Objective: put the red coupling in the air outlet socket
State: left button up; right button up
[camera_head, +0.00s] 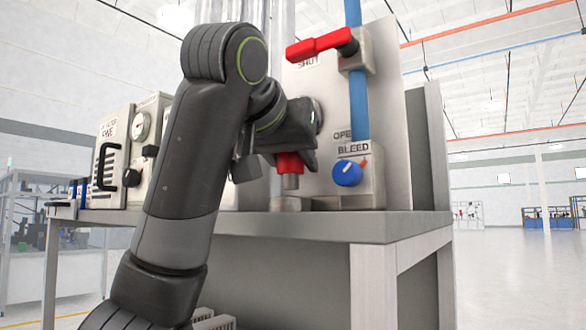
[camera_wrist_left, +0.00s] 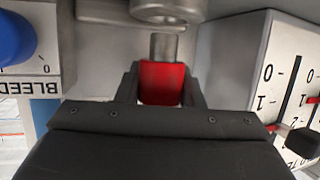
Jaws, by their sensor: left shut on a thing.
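The red coupling (camera_head: 289,163) is between the fingers of my left gripper (camera_head: 279,160), its metal tip pointing down. In the left wrist view, the fingers of my left gripper (camera_wrist_left: 160,92) are shut on the red body of the coupling (camera_wrist_left: 162,84), and its grey tip shows beyond them. A round metal fitting, seemingly the air outlet socket (camera_head: 291,203), stands on the bench below the tip. It also shows, cut off, at the top of the wrist view as a metal ring (camera_wrist_left: 155,11). The tip looks close to it but apart; exact alignment is unclear. My right gripper is not in view.
A box with a blue bleed knob (camera_head: 347,173) stands just right of the gripper. A red-handled valve (camera_head: 320,45) on a blue pipe (camera_head: 356,95) is above it. A panel with a gauge (camera_head: 141,126) stands left, partly behind my arm. The bench edge (camera_head: 330,225) lies in front.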

aim_at(285, 171)
pick_arm(q)
jog(key=shift+f+p, duration=0.4)
jog(key=shift+f, duration=0.9)
jog(key=shift+s+f+b, duration=0.1)
jog(key=shift+f+b, duration=0.2)
jog(key=shift+b, duration=0.05)
jog(key=o, duration=1)
jog(key=shift+r, duration=0.1)
